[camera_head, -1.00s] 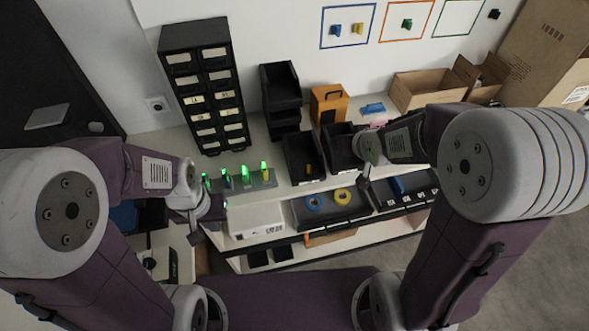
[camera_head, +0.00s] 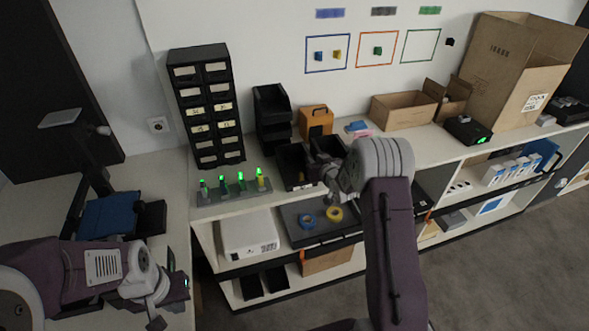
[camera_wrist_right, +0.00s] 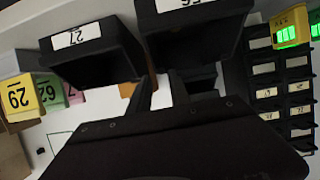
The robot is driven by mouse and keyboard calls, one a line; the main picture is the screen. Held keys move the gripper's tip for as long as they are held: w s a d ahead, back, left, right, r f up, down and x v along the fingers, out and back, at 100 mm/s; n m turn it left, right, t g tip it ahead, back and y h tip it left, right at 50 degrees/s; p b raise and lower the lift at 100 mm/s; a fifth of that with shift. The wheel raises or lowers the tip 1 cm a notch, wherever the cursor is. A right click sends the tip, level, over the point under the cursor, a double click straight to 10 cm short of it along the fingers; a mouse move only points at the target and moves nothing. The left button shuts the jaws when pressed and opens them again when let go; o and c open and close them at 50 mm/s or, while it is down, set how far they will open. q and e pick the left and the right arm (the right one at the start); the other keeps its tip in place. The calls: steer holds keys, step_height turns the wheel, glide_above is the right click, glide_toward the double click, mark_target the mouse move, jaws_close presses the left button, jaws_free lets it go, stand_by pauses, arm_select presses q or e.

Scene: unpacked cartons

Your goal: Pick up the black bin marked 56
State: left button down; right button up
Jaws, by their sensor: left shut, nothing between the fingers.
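The black bin marked 56 (camera_head: 291,160) stands on the shelf top in the head view; the black bin marked 27 (camera_wrist_right: 97,54) is beside it. In the right wrist view, which is upside down, bin 56 (camera_wrist_right: 205,22) fills the top middle, its label partly cut off. My right gripper (camera_head: 316,180) is at the front of the two bins. Its fingers (camera_wrist_right: 160,90) stand apart with a light gap between them, close to bin 56; I cannot tell whether they touch it. My left gripper (camera_head: 157,321) is shut and empty at the lower left, far from the bins.
A rack with green-lit pieces (camera_head: 236,192) stands left of the bins. A drawer cabinet (camera_head: 207,110), stacked black bins (camera_head: 271,118) and an orange box (camera_head: 315,122) stand behind. Cardboard cartons (camera_head: 402,112) are to the right. A tray with tape rings (camera_head: 322,228) is below.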

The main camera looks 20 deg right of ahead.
mark_target(309, 154)
steer(key=shift+p+x, duration=0.55)
steer(key=shift+x, duration=2.6)
jaws_close()
